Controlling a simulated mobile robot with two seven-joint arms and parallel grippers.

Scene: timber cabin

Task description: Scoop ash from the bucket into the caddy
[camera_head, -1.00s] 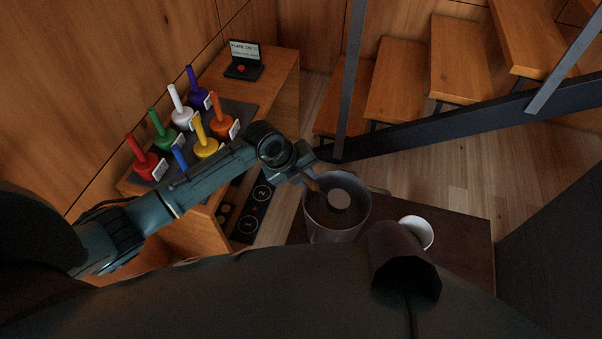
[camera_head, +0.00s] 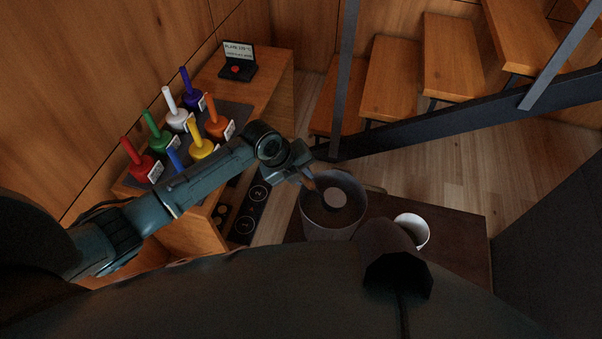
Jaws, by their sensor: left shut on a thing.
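A grey metal bucket (camera_head: 330,226) stands on a dark brown surface (camera_head: 455,240) in front of me. My left gripper (camera_head: 307,178) is at the bucket's upper left rim, shut on the brown handle of a scoop (camera_head: 335,199). The scoop's round, pale head is inside the bucket's mouth. Dim light hides how much ash is in the bucket and whether the scoop carries any. A white, open-topped round container (camera_head: 422,230) stands to the right of the bucket, partly hidden by a dark part in front. I cannot tell if it is the caddy. My right gripper is not in view.
A wooden counter (camera_head: 268,82) at the left holds several coloured, long-handled objects on a dark mat (camera_head: 236,115) and a small sign stand (camera_head: 238,68). Dark numbered pads (camera_head: 250,212) lie left of the bucket. Wooden stairs with a dark rail (camera_head: 440,124) rise behind.

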